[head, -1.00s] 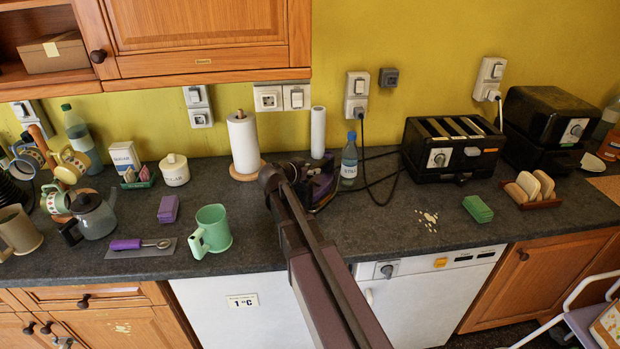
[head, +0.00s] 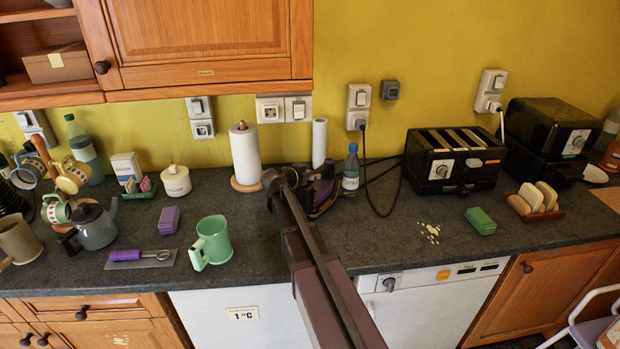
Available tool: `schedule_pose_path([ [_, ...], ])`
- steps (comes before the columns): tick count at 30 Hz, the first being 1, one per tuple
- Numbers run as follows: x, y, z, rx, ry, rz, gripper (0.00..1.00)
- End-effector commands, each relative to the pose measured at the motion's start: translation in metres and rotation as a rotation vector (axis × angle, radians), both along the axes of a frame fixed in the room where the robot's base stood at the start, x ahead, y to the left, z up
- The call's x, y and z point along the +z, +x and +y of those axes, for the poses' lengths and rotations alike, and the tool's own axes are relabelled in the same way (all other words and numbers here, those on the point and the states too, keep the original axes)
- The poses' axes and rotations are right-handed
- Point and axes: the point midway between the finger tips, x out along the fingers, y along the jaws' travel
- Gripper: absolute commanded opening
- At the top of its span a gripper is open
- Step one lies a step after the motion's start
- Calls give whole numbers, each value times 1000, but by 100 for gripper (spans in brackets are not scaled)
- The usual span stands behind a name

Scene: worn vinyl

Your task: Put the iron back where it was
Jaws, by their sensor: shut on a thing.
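The iron (head: 321,191), dark with purple parts, is at the back of the counter between the paper towel roll and the small blue bottle. My arm reaches up the middle of the head view and hides the iron's left side. My gripper (head: 283,181) is at that side, shut on the iron; its fingertips are mostly hidden behind my own arm. I cannot tell whether the iron touches the counter. A black cord runs behind the bottle to the wall socket (head: 359,107).
The paper towel roll (head: 244,153) stands close left, a white roll (head: 319,142) behind. The blue bottle (head: 350,170) is close right, then a black toaster (head: 455,160). A green mug (head: 210,242) stands front left. Counter (head: 375,250) right of my arm is mostly clear.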

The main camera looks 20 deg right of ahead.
Motion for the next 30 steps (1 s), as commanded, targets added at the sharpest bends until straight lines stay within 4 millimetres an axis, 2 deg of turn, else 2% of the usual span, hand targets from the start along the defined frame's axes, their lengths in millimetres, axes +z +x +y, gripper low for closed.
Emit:
schedule_pose_path([
  [3,-12,-2,0,0,-4,0,0],
  [12,-30,-2,0,0,-4,0,0],
  [30,-34,-2,0,0,-4,0,0],
])
